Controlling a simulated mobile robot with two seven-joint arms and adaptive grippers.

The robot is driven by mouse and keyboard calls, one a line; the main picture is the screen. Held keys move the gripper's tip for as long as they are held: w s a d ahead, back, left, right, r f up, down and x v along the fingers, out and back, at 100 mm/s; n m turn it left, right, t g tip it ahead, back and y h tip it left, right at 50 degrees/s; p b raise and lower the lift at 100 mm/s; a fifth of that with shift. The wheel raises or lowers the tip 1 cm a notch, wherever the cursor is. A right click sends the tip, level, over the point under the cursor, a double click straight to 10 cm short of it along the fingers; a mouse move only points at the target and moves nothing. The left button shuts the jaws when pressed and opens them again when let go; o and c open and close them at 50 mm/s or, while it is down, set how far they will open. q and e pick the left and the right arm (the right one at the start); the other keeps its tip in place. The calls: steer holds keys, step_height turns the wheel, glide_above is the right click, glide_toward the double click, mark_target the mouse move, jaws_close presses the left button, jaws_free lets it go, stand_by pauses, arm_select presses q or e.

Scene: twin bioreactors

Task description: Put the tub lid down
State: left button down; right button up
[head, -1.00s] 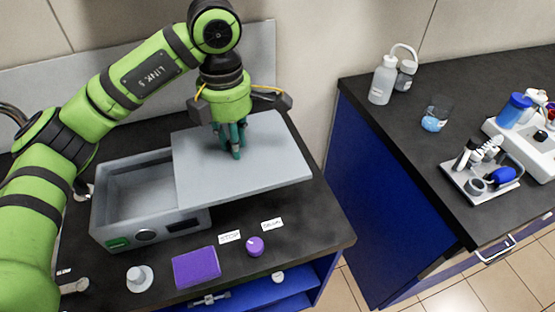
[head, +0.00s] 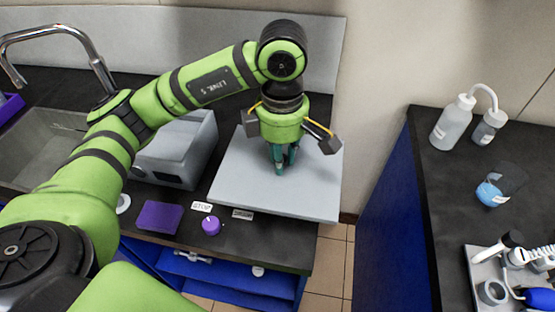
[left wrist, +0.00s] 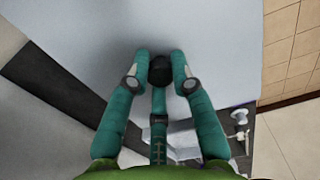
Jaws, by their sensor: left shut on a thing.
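I cannot tell whether the lid touches the counter. The grey tub (head: 178,150) stands to the left of the lid, partly behind my left arm. My right gripper is out of view.
A purple pad (head: 160,216), a purple knob (head: 211,225) and small label cards (head: 201,206) lie at the counter's front. A sink with a tap (head: 95,65) is at the left. A second counter (head: 450,200) with bottles and glassware stands at the right, across a floor gap.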

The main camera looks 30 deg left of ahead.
arm_select(q)
steer(key=w+a+f+p, duration=0.1)
steer(key=w+a+f, duration=0.3)
steer(key=w, duration=0.1)
steer(key=w+a+f+p, duration=0.1)
steer(key=w+a+f, duration=0.1)
steer(key=a, duration=0.1)
steer(key=shift+w+p, duration=0.35)
steer(key=shift+w, duration=0.05)
steer(key=shift+w+a+f, duration=0.2)
steer(key=shift+w, duration=0.05)
steer(key=shift+w+a+f, duration=0.1)
steer(key=shift+f, duration=0.1)
step_height(320, 180, down, 3)
steer(key=shift+f+p, duration=0.1)
steer(key=shift+p, duration=0.7)
steer(key=shift+f, duration=0.3)
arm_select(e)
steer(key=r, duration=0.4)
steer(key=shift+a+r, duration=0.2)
